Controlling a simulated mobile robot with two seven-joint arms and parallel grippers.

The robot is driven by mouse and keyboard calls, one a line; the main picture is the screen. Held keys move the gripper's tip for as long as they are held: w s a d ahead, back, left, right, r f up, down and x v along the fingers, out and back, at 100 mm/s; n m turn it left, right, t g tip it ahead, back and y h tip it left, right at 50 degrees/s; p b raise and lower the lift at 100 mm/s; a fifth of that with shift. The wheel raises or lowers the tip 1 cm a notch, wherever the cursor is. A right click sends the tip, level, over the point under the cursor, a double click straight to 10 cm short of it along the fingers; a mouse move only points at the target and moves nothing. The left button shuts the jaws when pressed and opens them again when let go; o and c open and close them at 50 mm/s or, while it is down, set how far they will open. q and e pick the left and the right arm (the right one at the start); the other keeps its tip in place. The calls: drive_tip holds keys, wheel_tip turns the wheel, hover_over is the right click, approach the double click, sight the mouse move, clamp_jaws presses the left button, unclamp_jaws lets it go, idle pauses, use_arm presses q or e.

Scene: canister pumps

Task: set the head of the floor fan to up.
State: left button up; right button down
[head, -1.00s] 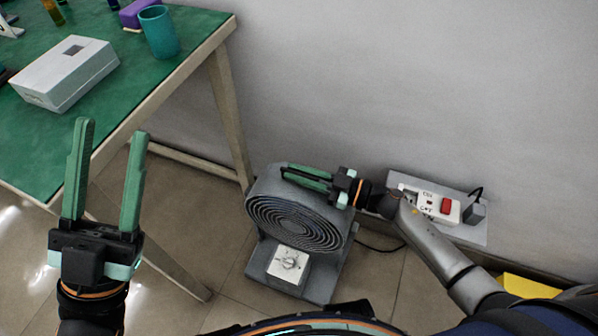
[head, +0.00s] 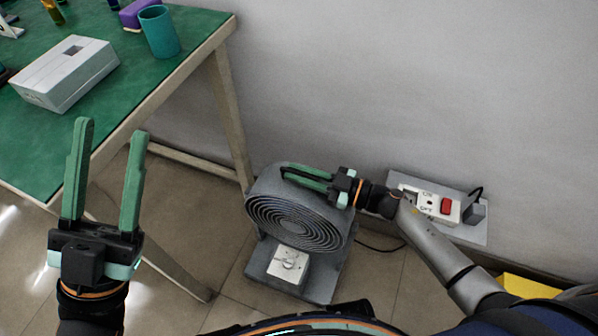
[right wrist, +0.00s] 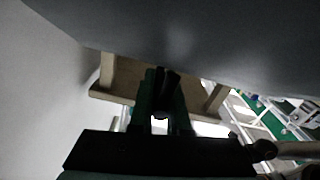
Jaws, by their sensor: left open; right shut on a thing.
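The floor fan stands on the floor near the wall, with a grey round head (head: 299,221) and a spiral grille on a grey base (head: 322,283). A white plate with a knob (head: 288,263) sits low at its front. The grille faces me and looks tilted upward. My right gripper (head: 305,176) is at the top of the head, shut on a dark handle there. In the right wrist view the gripper's fingers (right wrist: 162,95) are close together with a dark piece between them, and a grey surface fills the top. My left gripper (head: 108,170) is open and empty, away from the fan.
A green-topped table (head: 110,110) stands at the left with a white box (head: 65,72) and a teal cup (head: 158,32). A panel with a red switch (head: 446,206) is at the wall, right of the fan. Something yellow (head: 527,287) lies at the lower right.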

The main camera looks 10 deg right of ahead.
drive_tip(key=shift+w+d+m+p, duration=0.35)
drive_tip(key=shift+w+d+m, duration=0.1)
drive_tip(key=shift+w, duration=0.15)
drive_tip(key=w+d+f+m+b, duration=0.4)
drive_tip(key=w+d+m, duration=0.1)
drive_tip(key=w+m, duration=0.2)
drive_tip(key=shift+w+d+f, duration=0.15)
drive_tip(key=shift+w+d, duration=0.15)
drive_tip(key=shift+w, duration=0.3)
drive_tip(key=c, duration=0.9)
unclamp_jaws()
